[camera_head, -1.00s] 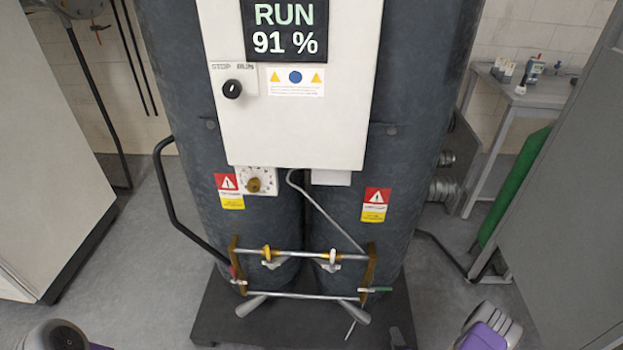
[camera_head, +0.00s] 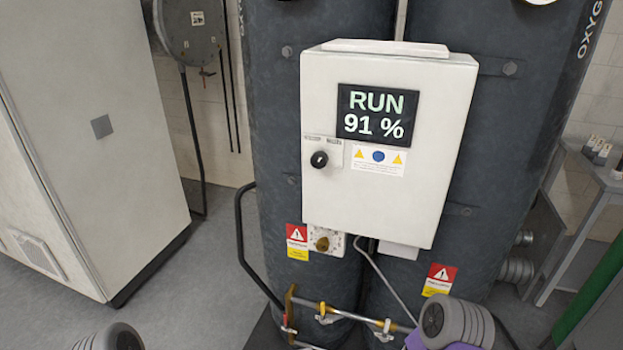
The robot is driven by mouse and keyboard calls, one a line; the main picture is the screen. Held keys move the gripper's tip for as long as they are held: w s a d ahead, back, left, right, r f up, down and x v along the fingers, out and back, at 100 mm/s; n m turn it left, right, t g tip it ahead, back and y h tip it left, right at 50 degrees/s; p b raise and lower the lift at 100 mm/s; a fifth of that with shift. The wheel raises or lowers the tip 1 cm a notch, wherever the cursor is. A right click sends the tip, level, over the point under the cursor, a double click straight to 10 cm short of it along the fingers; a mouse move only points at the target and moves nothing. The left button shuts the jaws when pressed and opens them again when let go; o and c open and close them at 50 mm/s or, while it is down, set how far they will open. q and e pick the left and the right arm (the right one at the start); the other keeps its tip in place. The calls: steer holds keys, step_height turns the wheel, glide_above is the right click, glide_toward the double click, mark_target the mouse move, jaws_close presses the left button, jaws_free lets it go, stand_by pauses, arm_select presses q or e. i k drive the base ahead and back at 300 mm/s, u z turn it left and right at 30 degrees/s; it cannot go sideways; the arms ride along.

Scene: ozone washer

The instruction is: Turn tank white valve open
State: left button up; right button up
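The white valve (camera_head: 386,329) sits on the horizontal metal pipe (camera_head: 350,315) low in front of the dark tanks, right of a yellow valve (camera_head: 322,311). It is small in the picture, and I cannot tell how far its handle is turned. Part of my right arm shows at the bottom, close to the pipe's right end and covering it. Part of my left arm shows at the bottom left. The fingers of both grippers are out of the picture.
A white control box (camera_head: 385,210) reading RUN 91 % hangs on the tanks (camera_head: 275,120), with a black knob (camera_head: 319,159). A brass knob (camera_head: 323,243) sits below it. A light cabinet (camera_head: 90,130) stands left; a grey table (camera_head: 600,175) stands right.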

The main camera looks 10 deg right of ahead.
mark_target(387, 323)
steer(key=k, duration=0.5)
steer(key=u, duration=1.1)
steer(key=i, duration=1.65)
steer(key=z, duration=3.2)
steer(key=i, duration=0.5)
steer(key=u, duration=0.1)
